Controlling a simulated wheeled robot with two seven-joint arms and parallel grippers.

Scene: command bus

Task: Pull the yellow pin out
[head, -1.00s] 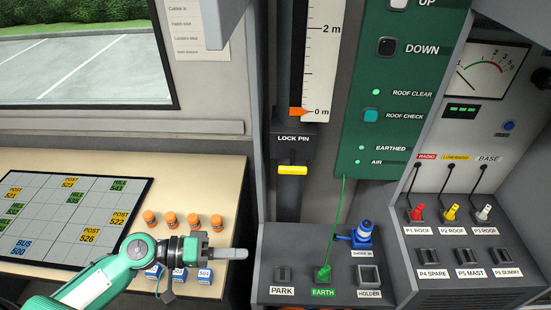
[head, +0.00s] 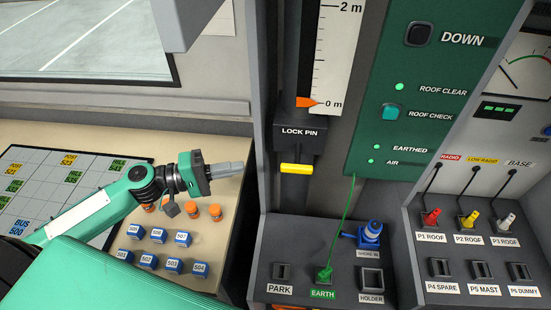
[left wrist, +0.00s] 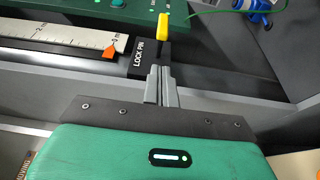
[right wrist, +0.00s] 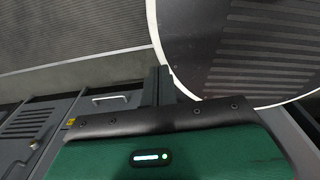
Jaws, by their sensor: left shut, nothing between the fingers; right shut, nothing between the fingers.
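The yellow pin (head: 297,169) is a short horizontal bar on a dark stem under the black LOCK PIN block (head: 300,136). It also shows in the left wrist view (left wrist: 162,27), beyond my fingertips. My left gripper (head: 240,168) is shut and empty, to the left of the pin at about its height in the picture, with a gap between them. In the left wrist view its closed fingers (left wrist: 160,72) point toward the block and pin. My right gripper (right wrist: 158,72) is shut and empty in the right wrist view, over the floor area, away from the pin.
A grey console (head: 330,287) with PARK, EARTH and HOLDER sockets stands below the pin. A green cable (head: 342,222) hangs to the right of it. A green control panel (head: 385,140) is at right. Orange and blue pieces (head: 157,236) stand on the map desk at left.

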